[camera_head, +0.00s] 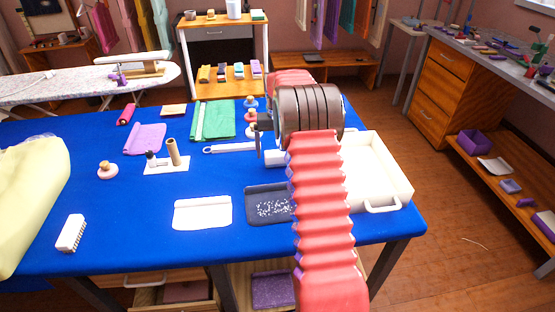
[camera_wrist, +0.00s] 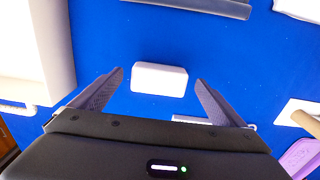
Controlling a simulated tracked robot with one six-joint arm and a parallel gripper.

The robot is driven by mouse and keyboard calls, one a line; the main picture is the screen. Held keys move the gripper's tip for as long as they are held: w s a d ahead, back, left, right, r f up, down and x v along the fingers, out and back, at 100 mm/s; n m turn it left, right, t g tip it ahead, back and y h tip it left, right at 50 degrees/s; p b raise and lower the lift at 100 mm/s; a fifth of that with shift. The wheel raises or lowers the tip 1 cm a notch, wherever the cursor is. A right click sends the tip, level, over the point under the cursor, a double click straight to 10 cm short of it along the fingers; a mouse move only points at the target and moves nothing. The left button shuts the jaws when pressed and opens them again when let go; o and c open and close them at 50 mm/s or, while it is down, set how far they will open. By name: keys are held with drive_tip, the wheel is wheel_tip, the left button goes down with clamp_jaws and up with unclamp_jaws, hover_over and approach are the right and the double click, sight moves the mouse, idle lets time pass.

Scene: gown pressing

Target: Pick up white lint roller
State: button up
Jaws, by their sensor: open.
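The white lint roller lies on the blue table. Its blocky white part (camera_wrist: 160,78) is between and just beyond the fingertips of my gripper (camera_wrist: 159,76) in the wrist view. In the head view that part (camera_head: 275,157) shows just below my gripper (camera_head: 268,143), partly hidden by it. A thin white handle with a ring end (camera_head: 230,149) reaches left there. In the wrist view my gripper's body hides most of the handle; whether it joins the blocky part is hidden. My gripper is open and empty, its fingers to either side of the blocky part, apart from it.
A cream tray (camera_head: 381,185) stands close on the right. A dark dustpan-like tray with white specks (camera_head: 268,205) and a white folded cloth (camera_head: 203,213) lie in front. A green cloth (camera_head: 220,118) and a stand with a brown peg (camera_head: 174,153) lie to the left.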

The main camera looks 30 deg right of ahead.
sight(277, 154)
drive_tip(key=shift+s+f, duration=0.1)
drive_tip(key=shift+f, duration=2.25)
drive_tip(key=shift+c, duration=0.5)
drive_tip(key=c, duration=1.1)
